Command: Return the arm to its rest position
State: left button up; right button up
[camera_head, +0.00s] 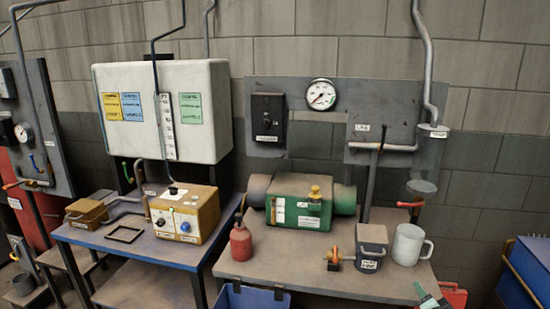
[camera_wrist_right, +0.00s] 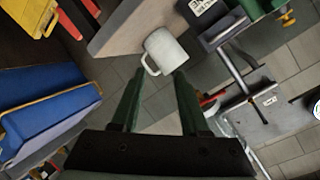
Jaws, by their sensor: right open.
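My right gripper (camera_head: 432,299) shows only in part at the lower right edge of the head view, in front of the right table. In the right wrist view its two dark green fingers (camera_wrist_right: 157,78) are spread apart with nothing held between them. A white mug (camera_head: 409,244) stands upright near the right end of the table. The mug also shows in the right wrist view (camera_wrist_right: 166,50), just beyond the fingertips and apart from them. The rest of my right arm is out of the head view. My left gripper is in neither view.
The right table (camera_head: 260,266) also bears a green machine (camera_head: 291,215), a red oil can (camera_head: 241,243) and a grey box (camera_head: 371,255) beside the mug. A red case (camera_head: 455,296) is close to my right gripper. A blue cart (camera_head: 529,268) stands at the right.

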jog(key=s+a+f+n+g+y, duration=0.1)
jog(key=s+a+f+n, duration=0.4)
jog(key=s, duration=0.3)
jog(key=s+a+f+n+g+y, duration=0.1)
jog(key=s+a+f+n, duration=0.2)
jog(key=s+a+f, duration=0.3)
jog(key=s+a+f+n+y, duration=0.1)
jog(key=s+a+n, duration=0.1)
jog(key=s+a, duration=0.2)
jog(key=s+a+f+n+g+y, duration=0.1)
jog(key=s+a, duration=0.3)
jog(key=s, duration=0.6)
jog(key=s+a+f+n+g+y, duration=0.1)
jog(key=s+a+n+y, duration=0.1)
jog(key=s, duration=0.5)
jog(key=a+n, duration=0.1)
jog(key=a, duration=0.1)
jog(key=shift+a+f, duration=0.2)
jog(key=shift+a, duration=0.15)
